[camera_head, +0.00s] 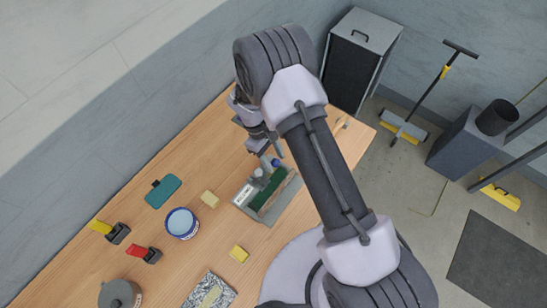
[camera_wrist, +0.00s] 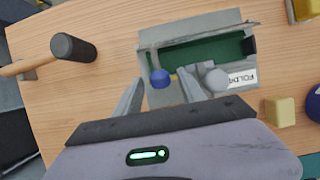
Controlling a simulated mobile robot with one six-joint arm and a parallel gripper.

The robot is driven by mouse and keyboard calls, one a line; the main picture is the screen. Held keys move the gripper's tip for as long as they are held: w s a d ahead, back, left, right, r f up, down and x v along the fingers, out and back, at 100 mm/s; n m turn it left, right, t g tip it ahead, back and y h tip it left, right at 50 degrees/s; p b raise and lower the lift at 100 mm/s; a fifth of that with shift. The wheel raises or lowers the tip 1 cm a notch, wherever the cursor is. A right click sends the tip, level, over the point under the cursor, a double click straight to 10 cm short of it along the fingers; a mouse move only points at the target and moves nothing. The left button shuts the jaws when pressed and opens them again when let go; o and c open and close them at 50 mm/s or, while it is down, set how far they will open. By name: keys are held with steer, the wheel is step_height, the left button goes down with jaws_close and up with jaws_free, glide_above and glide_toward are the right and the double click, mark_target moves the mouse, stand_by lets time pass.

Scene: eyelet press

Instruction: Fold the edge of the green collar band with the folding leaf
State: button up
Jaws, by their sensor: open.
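A grey folding fixture (camera_head: 283,207) sits on the wooden bench, and it also shows in the wrist view (camera_wrist: 205,28). The green collar band (camera_wrist: 205,52) lies inside it as a long strip; it also shows in the head view (camera_head: 268,190). A blue knob (camera_wrist: 160,79) and a grey knob (camera_wrist: 216,79) stand at the fixture's near side, by a white label (camera_wrist: 242,78) reading "FOLD". Which part is the folding leaf is unclear. My gripper (camera_wrist: 158,88) is open, its fingers either side of the blue knob in the picture; contact cannot be told.
A dark-headed mallet (camera_wrist: 73,47) lies left of the fixture in the wrist view. Yellow blocks (camera_head: 209,199) (camera_head: 238,253), a blue-rimmed tub (camera_head: 181,223), a teal pad (camera_head: 163,191) and red and yellow-handled tools (camera_head: 143,253) (camera_head: 110,231) occupy the bench's left part.

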jaws_close()
steer(key=shift+r, duration=0.1)
stand_by(1.2)
